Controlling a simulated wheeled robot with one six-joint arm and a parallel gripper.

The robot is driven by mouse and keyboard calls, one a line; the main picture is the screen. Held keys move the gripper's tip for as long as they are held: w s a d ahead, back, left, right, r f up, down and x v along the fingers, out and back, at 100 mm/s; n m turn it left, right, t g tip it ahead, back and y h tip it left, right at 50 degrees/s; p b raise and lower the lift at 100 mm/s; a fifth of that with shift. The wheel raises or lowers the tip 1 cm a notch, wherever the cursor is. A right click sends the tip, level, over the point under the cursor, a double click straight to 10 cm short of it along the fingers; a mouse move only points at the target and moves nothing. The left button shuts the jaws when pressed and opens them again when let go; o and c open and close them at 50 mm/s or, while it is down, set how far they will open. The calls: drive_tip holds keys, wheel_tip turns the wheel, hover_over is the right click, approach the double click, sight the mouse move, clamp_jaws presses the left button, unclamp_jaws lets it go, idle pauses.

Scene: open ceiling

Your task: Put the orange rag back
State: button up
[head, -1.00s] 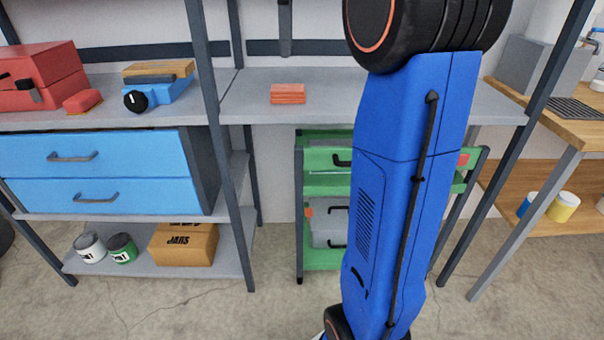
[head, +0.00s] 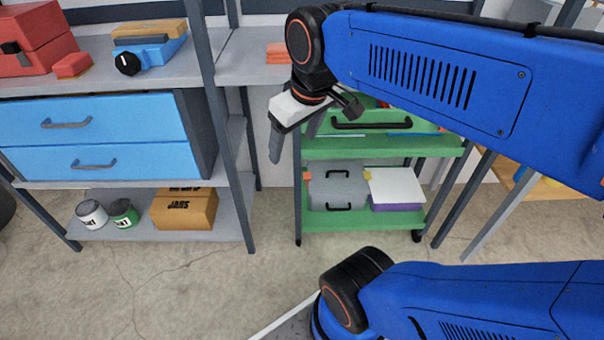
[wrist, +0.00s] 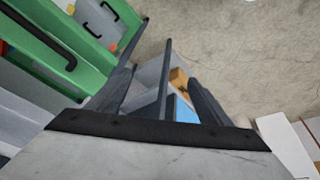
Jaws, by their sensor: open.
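The orange rag (head: 278,52) appears as a folded orange stack on the grey shelf top, left of my gripper's wrist. My arm covers its right part in the head view. My gripper (head: 293,142) is open and empty, pointing down in front of the shelf post and the green trolley's left side, below and apart from the rag. In the wrist view my gripper (wrist: 163,80) has its two fingers spread with nothing between them but background. I cannot make out the rag in the wrist view.
The blue drawers (head: 90,135) and red toolbox (head: 32,40) are at left. A dark shelf post (head: 225,140) is near my gripper. The concrete floor (head: 190,285) in front is clear.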

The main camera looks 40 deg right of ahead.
drive_tip(key=s+a+f+m, duration=0.1)
drive_tip(key=s+f, duration=0.3)
drive_tip(key=f, duration=0.2)
drive_tip(key=shift+s+f+m+t, duration=0.2)
drive_tip(key=shift+m+t, duration=0.1)
drive_tip(key=shift+t, duration=0.1)
idle(0.8)
